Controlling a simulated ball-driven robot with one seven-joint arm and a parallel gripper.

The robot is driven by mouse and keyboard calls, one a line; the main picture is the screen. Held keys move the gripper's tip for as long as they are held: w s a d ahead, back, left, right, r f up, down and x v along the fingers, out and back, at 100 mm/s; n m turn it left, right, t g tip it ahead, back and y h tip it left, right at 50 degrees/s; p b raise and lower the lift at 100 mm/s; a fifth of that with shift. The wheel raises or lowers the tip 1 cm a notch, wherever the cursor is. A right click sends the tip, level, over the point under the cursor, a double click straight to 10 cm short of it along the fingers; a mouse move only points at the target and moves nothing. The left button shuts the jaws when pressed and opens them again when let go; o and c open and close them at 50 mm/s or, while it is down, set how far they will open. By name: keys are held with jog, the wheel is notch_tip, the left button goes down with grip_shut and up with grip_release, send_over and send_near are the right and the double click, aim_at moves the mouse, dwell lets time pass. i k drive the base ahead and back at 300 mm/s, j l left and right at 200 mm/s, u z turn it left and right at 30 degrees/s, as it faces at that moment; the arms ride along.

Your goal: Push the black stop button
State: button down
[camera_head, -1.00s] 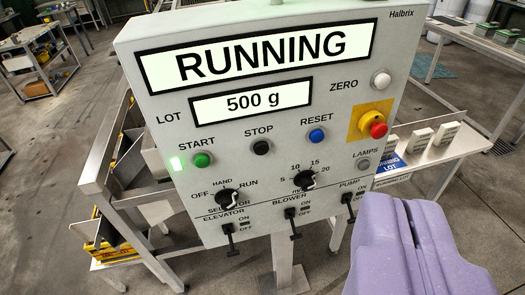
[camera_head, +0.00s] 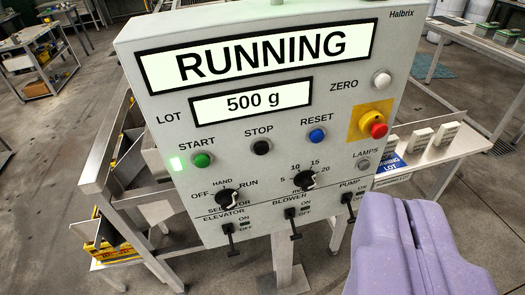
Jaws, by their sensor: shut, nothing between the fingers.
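The black stop button (camera_head: 262,148) sits on the grey control panel (camera_head: 240,185), under the label STOP, between the green start button (camera_head: 202,160) and the blue reset button (camera_head: 317,136). The panel's top display (camera_head: 262,57) reads RUNNING. My gripper (camera_head: 410,215), pale purple, is at the lower right, below and to the right of the panel's buttons. It is shut and empty, and is apart from the stop button.
A red emergency knob on a yellow plate (camera_head: 371,122) and a white zero button (camera_head: 381,79) are on the panel's right. Rotary knobs and several toggle levers (camera_head: 229,237) stick out below. A bench (camera_head: 440,150) with white blocks stands behind at right.

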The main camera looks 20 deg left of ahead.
aim_at(261, 148)
jog(key=i+j, duration=0.1)
jog(key=j, duration=0.35)
jog(key=i+j+z, duration=0.15)
jog(key=j, duration=0.35)
jog(key=i+j, duration=0.1)
jog(key=j, duration=0.35)
jog(key=i+j+z, duration=0.1)
jog(key=j, duration=0.4)
